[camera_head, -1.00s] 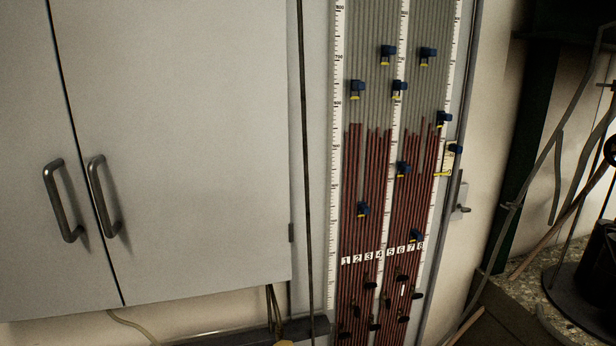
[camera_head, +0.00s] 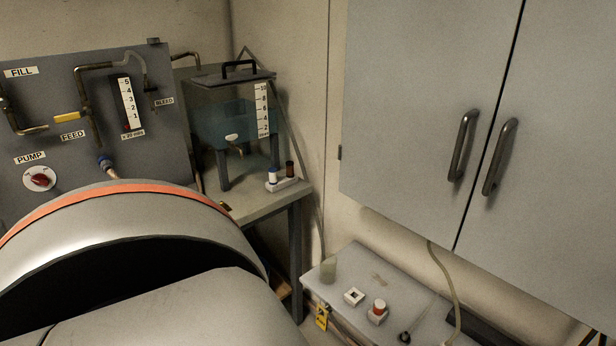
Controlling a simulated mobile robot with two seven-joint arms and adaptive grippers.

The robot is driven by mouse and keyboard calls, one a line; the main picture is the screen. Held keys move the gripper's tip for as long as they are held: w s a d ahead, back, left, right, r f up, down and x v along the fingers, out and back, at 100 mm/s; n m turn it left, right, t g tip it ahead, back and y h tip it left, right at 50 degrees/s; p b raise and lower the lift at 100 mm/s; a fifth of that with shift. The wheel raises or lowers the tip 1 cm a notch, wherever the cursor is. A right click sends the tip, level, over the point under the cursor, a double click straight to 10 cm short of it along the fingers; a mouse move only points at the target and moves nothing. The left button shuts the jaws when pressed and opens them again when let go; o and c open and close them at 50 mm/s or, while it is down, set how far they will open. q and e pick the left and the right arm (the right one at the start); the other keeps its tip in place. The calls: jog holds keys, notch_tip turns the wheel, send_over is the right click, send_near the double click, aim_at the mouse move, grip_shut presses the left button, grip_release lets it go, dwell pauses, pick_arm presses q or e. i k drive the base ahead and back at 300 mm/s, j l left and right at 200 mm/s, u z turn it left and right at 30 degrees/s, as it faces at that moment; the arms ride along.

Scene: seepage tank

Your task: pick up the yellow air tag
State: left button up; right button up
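A yellow tag (camera_head: 321,317) with dark markings hangs at the front left edge of a low grey bench top (camera_head: 400,291), near the bottom of the head view. Its lettering is too small to read, so I cannot tell if it is the air tag. Neither of my grippers shows in this view.
A water tank (camera_head: 232,115) stands on a side table, beside a panel (camera_head: 45,98) with valves.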

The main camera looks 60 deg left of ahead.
aim_at(321, 321)
jog(key=u, duration=1.7)
jog(key=i+j+z, duration=0.1)
jog(key=j+z, duration=1.1)
